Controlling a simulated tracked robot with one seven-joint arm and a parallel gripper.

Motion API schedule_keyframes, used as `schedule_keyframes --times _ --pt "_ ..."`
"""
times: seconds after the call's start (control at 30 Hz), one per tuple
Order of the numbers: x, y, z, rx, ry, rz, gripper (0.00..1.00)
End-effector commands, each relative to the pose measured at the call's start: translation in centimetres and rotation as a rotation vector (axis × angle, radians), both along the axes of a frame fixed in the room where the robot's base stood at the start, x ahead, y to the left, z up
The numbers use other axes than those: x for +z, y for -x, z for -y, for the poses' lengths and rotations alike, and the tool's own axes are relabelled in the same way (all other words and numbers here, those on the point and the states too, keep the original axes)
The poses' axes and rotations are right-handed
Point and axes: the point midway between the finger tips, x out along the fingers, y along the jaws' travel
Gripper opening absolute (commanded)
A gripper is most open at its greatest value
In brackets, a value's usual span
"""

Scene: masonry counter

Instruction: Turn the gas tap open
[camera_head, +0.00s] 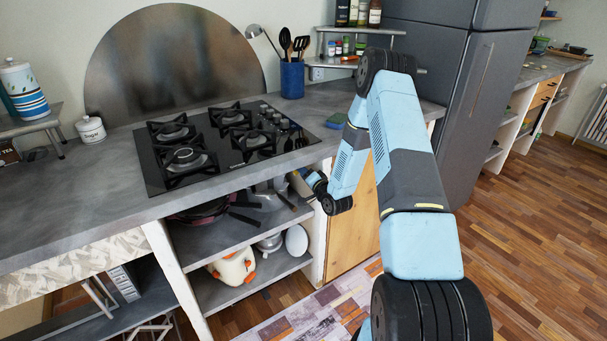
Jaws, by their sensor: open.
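A black gas hob (222,145) with several burners is set in the grey counter, with small control knobs (276,117) along its right side. I cannot make out a separate gas tap for certain. My arm reaches down in front of the counter. My gripper (297,183) is at its end, just below the counter's front edge, by the right end of the open shelves. It is small and partly lost against the shelf contents. It is open. A small yellowish patch shows beside it; I cannot tell what it belongs to.
Pans (205,211) with black handles stick out of the upper shelf. A white and orange pot (233,267) sits below. A wooden cabinet door (352,228) is right of the shelves, and a grey fridge (470,95) stands farther right. A patterned rug (318,316) covers the floor in front.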

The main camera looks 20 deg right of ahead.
Motion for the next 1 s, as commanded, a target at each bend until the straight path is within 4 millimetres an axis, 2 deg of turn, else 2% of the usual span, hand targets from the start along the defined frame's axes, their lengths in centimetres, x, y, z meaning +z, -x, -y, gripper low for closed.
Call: schedule_keyframes --times 0.17,0.27,0.8,1.0 --pt "0.1 0.2 0.1 0.000 0.000 0.001 0.43" --pt "0.1 1.0 0.4 0.000 0.000 0.001 0.43" --pt "-0.1 10.3 3.4 -0.001 -0.001 -0.002 0.43" --pt "-0.1 12.4 4.0 0.000 -0.001 -0.002 0.43"
